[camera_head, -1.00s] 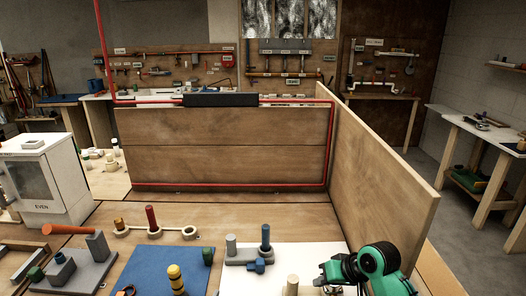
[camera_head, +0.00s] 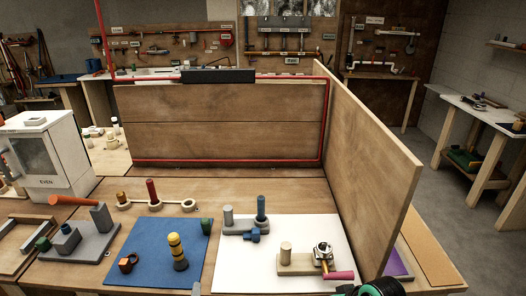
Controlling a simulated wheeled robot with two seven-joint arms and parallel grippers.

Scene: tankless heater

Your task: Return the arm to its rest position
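A green and black piece of my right arm shows at the bottom edge, right of centre. Its fingers are below the picture, so their state is hidden. My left arm and gripper are not in view. A metal fitting (camera_head: 322,254) with a pink handle (camera_head: 338,275) sits on a pale wooden block (camera_head: 297,266) on the white mat (camera_head: 240,277). No gripper is seen touching it.
A blue mat (camera_head: 150,252) with a yellow-black peg (camera_head: 177,251) lies left of the white mat. A grey block (camera_head: 238,226) carries upright pegs. Wooden panels (camera_head: 372,150) stand behind and right. A white oven-like box (camera_head: 45,152) stands at left.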

